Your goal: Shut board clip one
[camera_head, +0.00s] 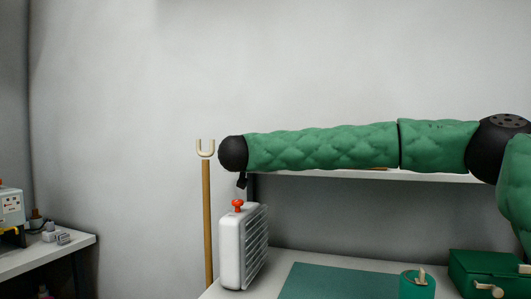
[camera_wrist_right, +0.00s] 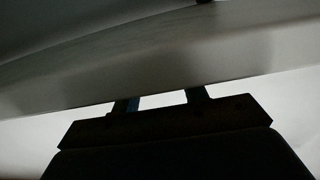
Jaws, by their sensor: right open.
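No board clip can be made out in either view. My right arm, in a green quilted sleeve, reaches across the head view from the right and ends in a black rounded wrist; a small dark part hangs below it, too small to tell what it is. In the right wrist view my right gripper (camera_wrist_right: 161,97) shows two dark fingers set apart with a bright gap between them, open and empty. The fingertips are close to the lower edge of a long grey panel (camera_wrist_right: 190,60); I cannot tell if they touch. My left gripper is out of view.
Below my arm are a shelf (camera_head: 430,178), a white heater-like unit (camera_head: 232,250) with a red knob, a green mat (camera_head: 340,283), a green cylinder (camera_head: 417,286) and a green box (camera_head: 485,265). A wooden forked pole (camera_head: 207,220) stands left. A side bench (camera_head: 50,258) is far left.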

